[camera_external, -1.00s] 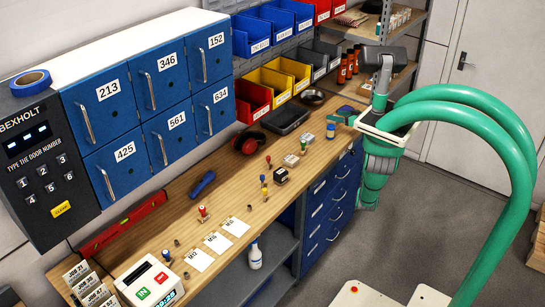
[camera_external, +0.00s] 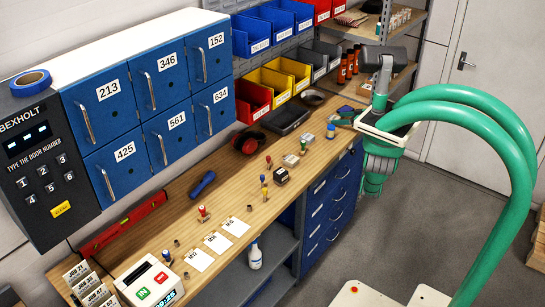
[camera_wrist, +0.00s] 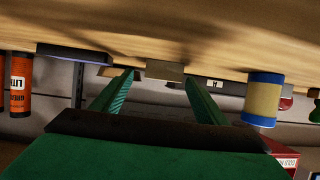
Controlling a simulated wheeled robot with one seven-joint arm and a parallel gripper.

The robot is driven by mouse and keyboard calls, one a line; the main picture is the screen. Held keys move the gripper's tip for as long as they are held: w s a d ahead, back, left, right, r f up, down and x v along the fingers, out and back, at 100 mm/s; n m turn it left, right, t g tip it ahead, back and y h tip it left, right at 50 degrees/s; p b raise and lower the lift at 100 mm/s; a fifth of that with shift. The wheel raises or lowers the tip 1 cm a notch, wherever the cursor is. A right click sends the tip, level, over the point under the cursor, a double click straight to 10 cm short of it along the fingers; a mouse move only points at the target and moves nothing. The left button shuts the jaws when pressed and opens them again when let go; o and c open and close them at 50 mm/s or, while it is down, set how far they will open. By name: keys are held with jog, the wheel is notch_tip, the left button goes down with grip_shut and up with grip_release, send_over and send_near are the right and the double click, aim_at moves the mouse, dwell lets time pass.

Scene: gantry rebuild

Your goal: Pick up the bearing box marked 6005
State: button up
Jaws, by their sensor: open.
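My gripper (camera_wrist: 160,80) is open in the wrist view, with its two green fingers apart. A small tan-grey box (camera_wrist: 165,70) shows between and beyond the fingertips, against the wooden bench top (camera_wrist: 230,35), which fills the top of this view. No marking can be read on it, so I cannot tell whether it is the box marked 6005. The fingers do not visibly close on anything. In the external view my arm hangs over the far right end of the bench (camera_external: 215,185), and the fingertips cannot be made out clearly.
A blue-and-yellow can (camera_wrist: 263,98) stands right of my fingers. An orange bottle (camera_wrist: 20,85) and a dark flat item (camera_wrist: 75,53) are on the left. In the external view, a dark stamp block (camera_external: 281,175) and small pale boxes (camera_external: 291,160) stand along the bench.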

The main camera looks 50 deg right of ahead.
aim_at(335, 118)
jog(key=x, duration=0.4)
jog(key=shift+a+r, duration=0.1)
jog(key=shift+a, duration=0.15)
jog(key=shift+c, duration=0.3)
jog(key=c, duration=1.1)
jog(key=shift+c, duration=0.2)
jog(key=shift+r, duration=0.1)
